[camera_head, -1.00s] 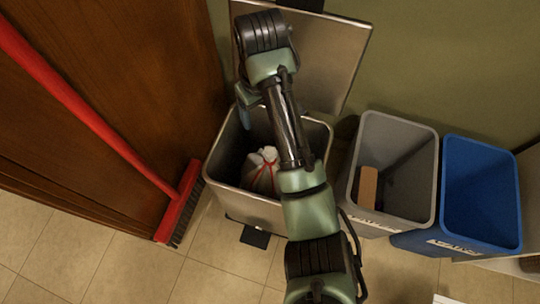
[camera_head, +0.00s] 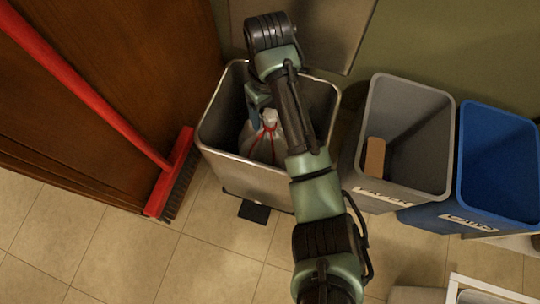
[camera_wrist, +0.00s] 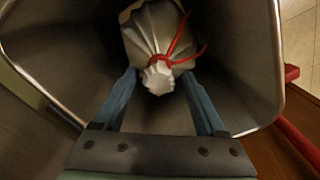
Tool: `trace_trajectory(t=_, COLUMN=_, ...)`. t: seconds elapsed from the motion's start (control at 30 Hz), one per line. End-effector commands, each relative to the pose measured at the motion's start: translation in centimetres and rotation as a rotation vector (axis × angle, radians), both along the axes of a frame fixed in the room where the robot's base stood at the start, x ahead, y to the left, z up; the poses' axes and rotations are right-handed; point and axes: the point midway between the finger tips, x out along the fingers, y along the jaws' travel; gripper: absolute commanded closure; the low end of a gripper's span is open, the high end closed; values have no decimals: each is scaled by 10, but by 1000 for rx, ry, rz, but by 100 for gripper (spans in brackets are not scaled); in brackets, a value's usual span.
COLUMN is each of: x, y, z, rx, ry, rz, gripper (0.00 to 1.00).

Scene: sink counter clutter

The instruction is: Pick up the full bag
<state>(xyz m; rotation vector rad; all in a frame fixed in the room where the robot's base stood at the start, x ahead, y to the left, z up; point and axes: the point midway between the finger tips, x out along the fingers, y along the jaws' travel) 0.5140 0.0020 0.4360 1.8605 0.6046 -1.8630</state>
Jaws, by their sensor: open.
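The full bag (camera_head: 268,138) is white with a red tie round its gathered neck. It sits inside a metal bin (camera_head: 250,172) with its lid up, and my arm covers part of it in the head view. In the wrist view the bag (camera_wrist: 143,38) lies ahead with its knotted top (camera_wrist: 158,77) pointing at me. My gripper (camera_wrist: 160,80) is open, with one blue finger on each side of the knotted top. I cannot tell whether either finger touches the bag.
A red broom (camera_head: 176,178) leans at the left by the brown wooden cabinet (camera_head: 100,100). A grey paper bin (camera_head: 405,190) with a brown block (camera_head: 375,158) inside and a blue bin (camera_head: 497,205) stand at the right.

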Motion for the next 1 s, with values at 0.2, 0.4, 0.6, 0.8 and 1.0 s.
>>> trace_trajectory(t=0.2, x=-1, y=-2, z=-33, rx=0, ry=-1, rz=-1, gripper=27)
trace_trajectory(t=0.4, x=-1, y=-2, z=-34, rx=0, ry=-1, rz=0, gripper=27)
trace_trajectory(t=0.6, x=-1, y=-2, z=-34, rx=0, ry=-1, rz=0, gripper=47)
trace_trajectory(t=0.8, x=-1, y=-2, z=-34, rx=0, ry=-1, rz=0, gripper=83)
trace_trajectory(t=1.0, x=-1, y=-2, z=-34, rx=0, ry=-1, rz=0, gripper=100)
